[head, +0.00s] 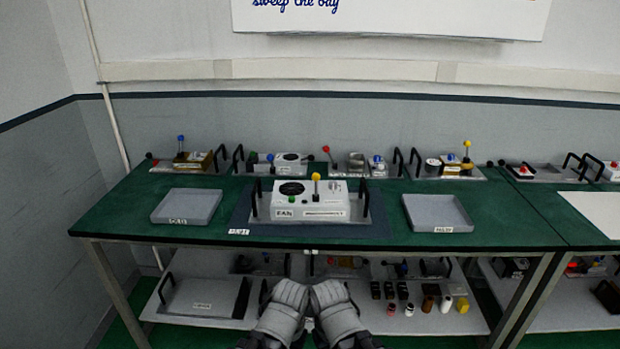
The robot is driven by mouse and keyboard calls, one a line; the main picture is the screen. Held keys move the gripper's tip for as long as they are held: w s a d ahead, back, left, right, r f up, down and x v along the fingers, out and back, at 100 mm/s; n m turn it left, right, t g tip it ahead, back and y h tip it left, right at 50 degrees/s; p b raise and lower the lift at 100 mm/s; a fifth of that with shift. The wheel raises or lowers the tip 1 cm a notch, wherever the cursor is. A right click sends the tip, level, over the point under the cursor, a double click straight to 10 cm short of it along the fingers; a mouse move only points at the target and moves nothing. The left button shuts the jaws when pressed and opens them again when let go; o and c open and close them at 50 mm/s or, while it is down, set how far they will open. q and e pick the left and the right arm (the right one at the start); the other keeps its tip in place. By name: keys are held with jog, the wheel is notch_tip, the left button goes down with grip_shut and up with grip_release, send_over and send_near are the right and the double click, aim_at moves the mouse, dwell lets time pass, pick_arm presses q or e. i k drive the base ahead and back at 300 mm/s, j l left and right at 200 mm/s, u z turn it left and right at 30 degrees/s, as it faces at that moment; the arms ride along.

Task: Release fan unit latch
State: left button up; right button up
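The fan unit (311,201) is a white box with a FAN label, standing on a grey plate with black handles at both ends, on a dark mat in the middle of the green table. A yellow-knobbed lever (316,182) stands upright on it, beside a black round fan opening (291,188) and a green knob (291,199). I cannot tell which part is the latch. My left gripper (285,297) and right gripper (331,296) are side by side in front of the table, below its top and apart from the unit. Their fingertips are too unclear to judge.
Grey trays stand left (186,206) and right (437,213) of the mat (250,222). Several other units with knobbed levers line the table's back edge. A lower shelf (205,307) holds a plate, units and small cylinders. Green tabletop (130,208) is bare between these.

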aim_at(316, 177)
jog(key=i+l+u, duration=0.25)
jog(key=i+l, duration=0.15)
jog(key=l, duration=0.2)
jog(key=i+l+u, duration=0.15)
jog(key=l, duration=0.2)
jog(key=i+l+u, duration=0.1)
jog(key=i+l, duration=0.15)
jog(key=l, duration=0.1)
